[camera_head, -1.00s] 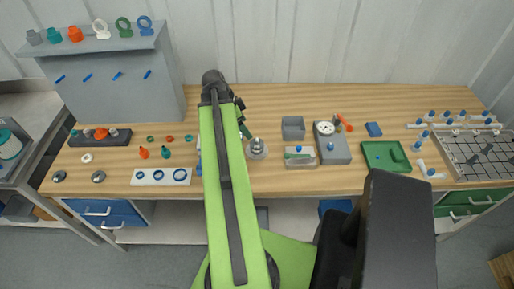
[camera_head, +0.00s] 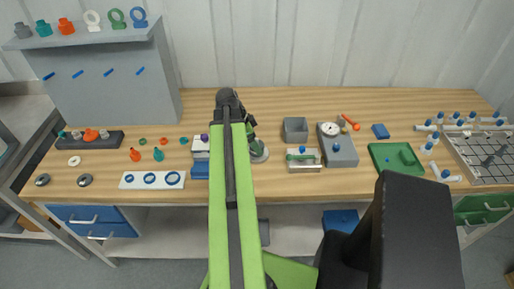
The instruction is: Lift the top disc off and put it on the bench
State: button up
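A grey round metal piece (camera_head: 259,153), which looks like a disc or flat vessel, stands on the wooden bench (camera_head: 330,185) just right of my arm. Its left side is hidden by the arm. My gripper (camera_head: 251,138) is at the far end of my green arm, over or right beside this piece. The fingers are small, dark and partly hidden, so I cannot tell whether they are open or touch it. I cannot make out a separate top disc.
Left of my arm are a white and blue block (camera_head: 201,158) and a white plate with blue rings (camera_head: 153,180). To the right are a grey open box (camera_head: 295,130), a dial-gauge block (camera_head: 340,150) and a green tray (camera_head: 396,159).

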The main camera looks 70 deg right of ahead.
jog(key=c, duration=1.5)
